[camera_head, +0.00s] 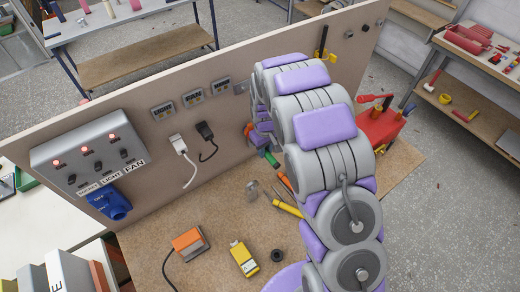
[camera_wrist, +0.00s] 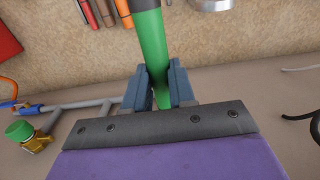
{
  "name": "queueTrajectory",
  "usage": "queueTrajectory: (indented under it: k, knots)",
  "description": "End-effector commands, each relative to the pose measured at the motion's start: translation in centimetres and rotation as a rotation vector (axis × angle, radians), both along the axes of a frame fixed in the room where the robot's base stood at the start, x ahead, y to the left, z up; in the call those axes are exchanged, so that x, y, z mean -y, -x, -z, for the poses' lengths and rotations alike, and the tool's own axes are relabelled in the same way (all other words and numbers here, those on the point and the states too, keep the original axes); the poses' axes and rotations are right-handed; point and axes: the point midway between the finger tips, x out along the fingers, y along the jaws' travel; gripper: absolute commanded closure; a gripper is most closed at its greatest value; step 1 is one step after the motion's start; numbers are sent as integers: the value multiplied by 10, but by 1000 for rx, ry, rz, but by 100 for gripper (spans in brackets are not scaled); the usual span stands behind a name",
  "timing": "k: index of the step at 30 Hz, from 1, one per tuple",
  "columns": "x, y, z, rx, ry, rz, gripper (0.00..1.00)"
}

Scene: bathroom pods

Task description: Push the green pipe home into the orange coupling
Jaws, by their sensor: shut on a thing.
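The green pipe (camera_wrist: 153,45) runs from the top edge of the wrist view down between the two blue-grey fingers of my gripper (camera_wrist: 158,85). My gripper is shut on it. A dark band shows near the pipe's upper end. The pipe's lower end is hidden behind the gripper body. In the head view, a short green piece (camera_head: 271,158), seemingly the same pipe, shows beside my arm near the panel's foot. An orange part (camera_head: 248,129) shows at the panel left of my arm. I cannot tell if it is the coupling, or whether pipe and coupling touch.
In the wrist view, grey pipework (camera_wrist: 85,104) and a green-capped brass fitting (camera_wrist: 22,134) lie left of the gripper. On the board are an orange box (camera_head: 188,242), a yellow box (camera_head: 243,259) and loose tools (camera_head: 287,208). A red case (camera_head: 379,128) stands right of my arm.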

Motion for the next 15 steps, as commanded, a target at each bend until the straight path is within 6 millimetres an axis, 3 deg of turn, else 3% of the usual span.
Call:
queueTrajectory:
  k: [15]
  knots:
    - [4,-8,-1,0,-5,3,100]
